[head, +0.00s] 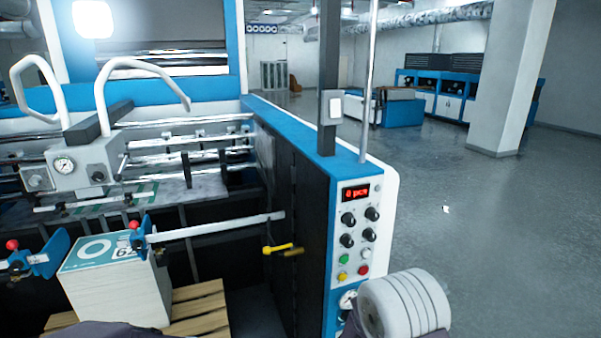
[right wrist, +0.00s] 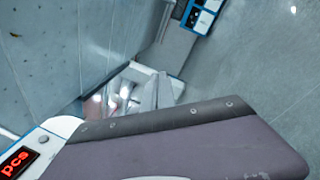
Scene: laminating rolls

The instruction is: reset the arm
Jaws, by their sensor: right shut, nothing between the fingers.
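In the right wrist view a large purple-grey part of my own arm fills the lower half. My left gripper is not in view; only a dark sliver, likely of my left arm, shows at the bottom left of the head view.
The blue and white machine fills the left. A paper stack (head: 115,290) sits on a wooden pallet (head: 200,305) by it. A yellow handle (head: 283,249) sticks out beside the dark side panel. Open grey floor (head: 440,210) lies to the right, with a pillar (head: 497,80) behind.

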